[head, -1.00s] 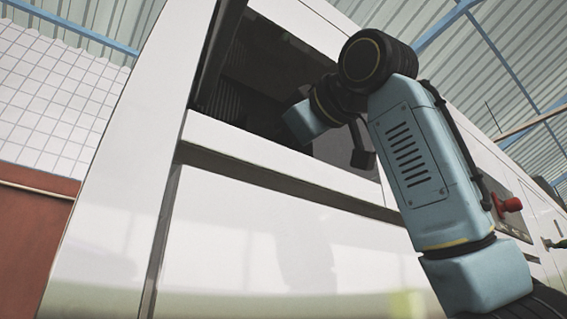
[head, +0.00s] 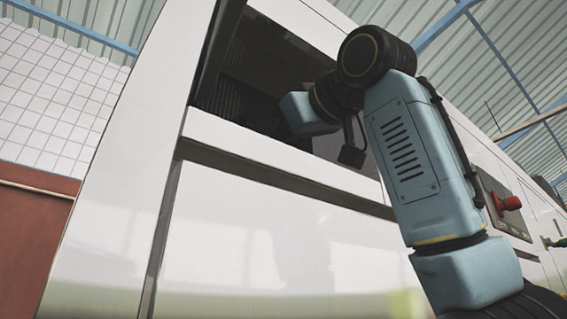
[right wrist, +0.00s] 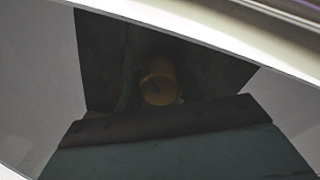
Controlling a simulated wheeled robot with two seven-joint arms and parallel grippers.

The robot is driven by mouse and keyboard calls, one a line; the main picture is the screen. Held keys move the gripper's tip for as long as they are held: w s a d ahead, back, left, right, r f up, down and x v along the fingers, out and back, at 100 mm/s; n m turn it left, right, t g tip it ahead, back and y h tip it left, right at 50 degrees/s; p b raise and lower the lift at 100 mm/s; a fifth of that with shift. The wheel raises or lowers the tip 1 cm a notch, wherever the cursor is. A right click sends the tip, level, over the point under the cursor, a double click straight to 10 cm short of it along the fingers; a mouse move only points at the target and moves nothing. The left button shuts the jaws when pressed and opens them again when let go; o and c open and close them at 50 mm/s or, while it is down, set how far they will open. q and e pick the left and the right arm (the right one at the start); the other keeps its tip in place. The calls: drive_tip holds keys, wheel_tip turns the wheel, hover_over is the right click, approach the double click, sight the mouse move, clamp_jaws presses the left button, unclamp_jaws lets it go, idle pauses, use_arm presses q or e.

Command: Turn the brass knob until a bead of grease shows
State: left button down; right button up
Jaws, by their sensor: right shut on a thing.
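The brass knob (right wrist: 158,82) shows dimly as a short round brass shape in the dark middle of the right wrist view. My right gripper (right wrist: 158,98) is shut on it; the dark gripper parts surround the knob, and the contact itself is hard to see in the shade. In the head view, my right arm reaches into the dark opening (head: 262,75) of the white machine, so its fingers and the knob are hidden there. My left gripper is not in view.
The white machine (head: 275,235) fills most of the head view, with a ledge under the opening. The opening's frame edges lie near my wrist.

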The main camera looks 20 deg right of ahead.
drive_tip(key=o, duration=1)
drive_tip(key=b+v, duration=0.4)
drive_tip(key=v, duration=0.9)
drive_tip(key=shift+s+d, duration=0.1)
drive_tip(key=shift+s, duration=0.15)
